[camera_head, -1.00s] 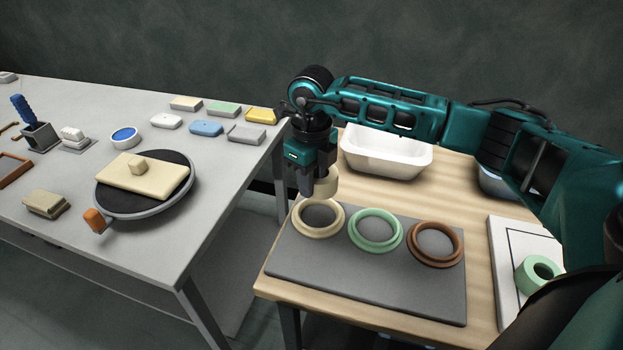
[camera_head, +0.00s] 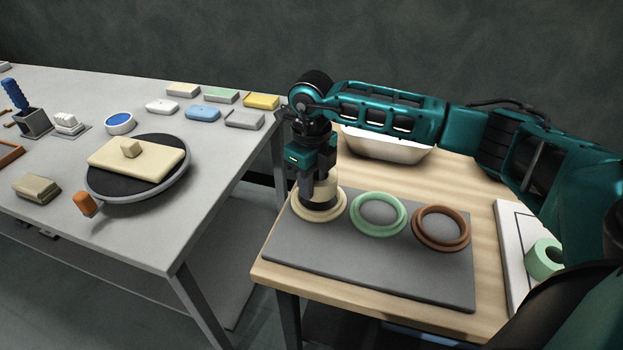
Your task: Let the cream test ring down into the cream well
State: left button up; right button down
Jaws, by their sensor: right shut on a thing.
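The cream well (camera_head: 322,216) is a raised cream rim at the left end of a dark grey board, beside the green well (camera_head: 378,230) and the brown well (camera_head: 441,243). My right gripper (camera_head: 318,200) points down over the cream well. It is shut on the cream test ring (camera_head: 328,187), which is mostly hidden by the fingers. The ring looks low, at or just above the well's opening; I cannot tell whether it touches the bottom. My left gripper is not in view.
The grey board (camera_head: 370,272) lies on a wooden table. A white basin (camera_head: 385,148) stands behind my right arm. A green ring (camera_head: 543,260) sits on a white panel (camera_head: 512,240) at the right. A grey table with a turntable (camera_head: 140,195) is at the left.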

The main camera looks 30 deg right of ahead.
jog(key=shift+f, duration=0.1)
jog(key=shift+f+b, duration=0.85)
jog(key=shift+f, duration=0.45)
dwell(0.7)
jog(key=c, duration=0.8)
grip_release()
jog(key=shift+c, duration=0.2)
jog(key=shift+r, duration=0.1)
notch_tip(320, 180, up, 12)
jog(key=shift+f+p, duration=0.1)
jog(key=shift+p, duration=0.25)
jog(key=shift+r, duration=0.5)
